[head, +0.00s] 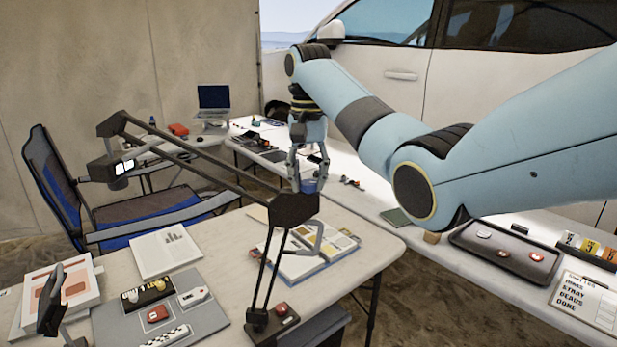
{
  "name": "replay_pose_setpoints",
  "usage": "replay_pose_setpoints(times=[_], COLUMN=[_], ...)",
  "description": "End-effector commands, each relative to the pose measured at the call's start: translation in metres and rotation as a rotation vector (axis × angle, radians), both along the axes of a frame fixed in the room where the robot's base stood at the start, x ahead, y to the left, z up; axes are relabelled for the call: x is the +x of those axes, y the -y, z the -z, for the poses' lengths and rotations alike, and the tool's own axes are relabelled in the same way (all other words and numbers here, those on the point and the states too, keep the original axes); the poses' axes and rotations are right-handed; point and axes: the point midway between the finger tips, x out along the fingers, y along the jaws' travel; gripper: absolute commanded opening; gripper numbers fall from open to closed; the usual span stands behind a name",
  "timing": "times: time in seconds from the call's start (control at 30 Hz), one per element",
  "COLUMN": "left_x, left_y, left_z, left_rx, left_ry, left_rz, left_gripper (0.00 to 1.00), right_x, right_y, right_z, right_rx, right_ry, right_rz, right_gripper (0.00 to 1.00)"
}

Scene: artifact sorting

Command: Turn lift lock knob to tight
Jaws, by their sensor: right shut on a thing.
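My right gripper (309,177) points down at the elbow joint of a dark jointed boom arm. Its fingers are shut on a small blue knob (310,186), which sits at the top of the dark joint block (294,208). The fingers partly cover the knob, and I cannot read any tight mark or its turn angle. The boom arm (210,160) runs from this block up to the left, to a head with lit white panels (124,168). Its lower rods go down to a base with a red button (282,310). My left gripper is not in view.
The near table (370,232) holds an open magazine (300,250), papers and a grey mat (205,318). A blue chair (150,208) stands behind it. The right table carries a dark tray (505,250) and a sign card (588,302). A white car stands behind.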

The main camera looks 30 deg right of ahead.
Motion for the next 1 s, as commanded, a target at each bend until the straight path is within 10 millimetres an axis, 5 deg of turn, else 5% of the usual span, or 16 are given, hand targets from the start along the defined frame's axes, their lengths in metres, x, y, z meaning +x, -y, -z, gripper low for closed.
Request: replay_pose_setpoints(times=[0.1, 0.13, 0.3, 0.67, 1.0], left_x=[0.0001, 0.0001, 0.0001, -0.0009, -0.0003], left_y=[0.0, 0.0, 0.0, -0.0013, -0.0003], left_z=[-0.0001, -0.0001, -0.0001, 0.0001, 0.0], left_rx=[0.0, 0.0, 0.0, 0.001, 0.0], left_ry=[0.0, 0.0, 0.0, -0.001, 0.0], left_rz=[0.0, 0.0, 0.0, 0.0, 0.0], left_gripper=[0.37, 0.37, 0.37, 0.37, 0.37], right_x=[0.0012, 0.0012, 0.0007, 0.0002, 0.0001], right_y=[0.0004, 0.0004, 0.0002, 0.0001, 0.0], right_z=[-0.0018, -0.0018, -0.0012, -0.0003, -0.0001], right_rx=[0.0, 0.0, -0.001, 0.0, 0.0], right_ry=[0.005, 0.005, 0.004, 0.001, 0.0], right_rz=[0.001, 0.001, 0.0, -0.032, -0.47], right_gripper=[0.0, 0.33, 0.55, 0.55, 0.55])
